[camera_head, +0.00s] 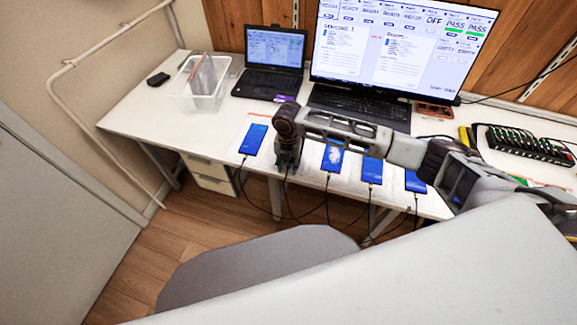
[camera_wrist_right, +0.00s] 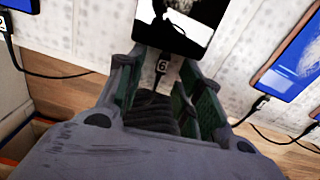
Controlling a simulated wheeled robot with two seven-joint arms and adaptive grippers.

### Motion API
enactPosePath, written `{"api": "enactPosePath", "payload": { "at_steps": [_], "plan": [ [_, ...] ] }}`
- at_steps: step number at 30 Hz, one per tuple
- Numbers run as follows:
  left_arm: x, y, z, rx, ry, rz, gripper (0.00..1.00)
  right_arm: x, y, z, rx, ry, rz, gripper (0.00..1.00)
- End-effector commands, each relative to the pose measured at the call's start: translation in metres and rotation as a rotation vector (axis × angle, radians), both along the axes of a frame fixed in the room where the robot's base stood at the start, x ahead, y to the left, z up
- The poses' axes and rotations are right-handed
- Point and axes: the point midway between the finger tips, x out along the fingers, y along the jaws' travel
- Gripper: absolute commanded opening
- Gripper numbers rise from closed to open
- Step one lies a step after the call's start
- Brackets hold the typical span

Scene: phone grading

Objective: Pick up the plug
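The plug (camera_wrist_right: 162,68), with a white label "6", sits at the lower edge of a dark-screened phone (camera_wrist_right: 182,22) in the right wrist view. Its black cable runs down from it. My right gripper (camera_wrist_right: 158,78) is open, with its green-lined fingers on either side of the plug and gaps showing between them and it. In the head view, my right gripper (camera_head: 287,160) points down at the front edge of the table and hides this plug and most of its phone. My left gripper is not in view.
Blue-screened phones (camera_head: 253,139) with cables hanging over the front edge line the white table (camera_head: 140,113). A clear bin (camera_head: 205,103), a laptop (camera_head: 268,83), a large monitor (camera_head: 395,70) and a black multi-port hub (camera_head: 528,146) stand behind. A grey chair (camera_head: 250,265) is in front.

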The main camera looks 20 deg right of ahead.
Motion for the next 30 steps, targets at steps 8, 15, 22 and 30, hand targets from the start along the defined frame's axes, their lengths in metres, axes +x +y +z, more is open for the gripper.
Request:
{"api": "enactPosePath", "payload": {
  "at_steps": [8,15,22,30],
  "plan": [
    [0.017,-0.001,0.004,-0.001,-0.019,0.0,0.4,0.0,0.0,-0.002,0.0,0.0,0.0,0.36],
    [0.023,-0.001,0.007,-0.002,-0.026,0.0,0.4,0.0,0.0,-0.003,-0.001,0.0,0.0,0.36],
    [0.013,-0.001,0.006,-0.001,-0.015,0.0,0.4,0.0,0.0,-0.004,0.0,0.0,0.0,0.36],
    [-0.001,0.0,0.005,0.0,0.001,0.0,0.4,0.0,0.0,-0.004,0.0,0.0,0.0,0.18]
  ]
}}
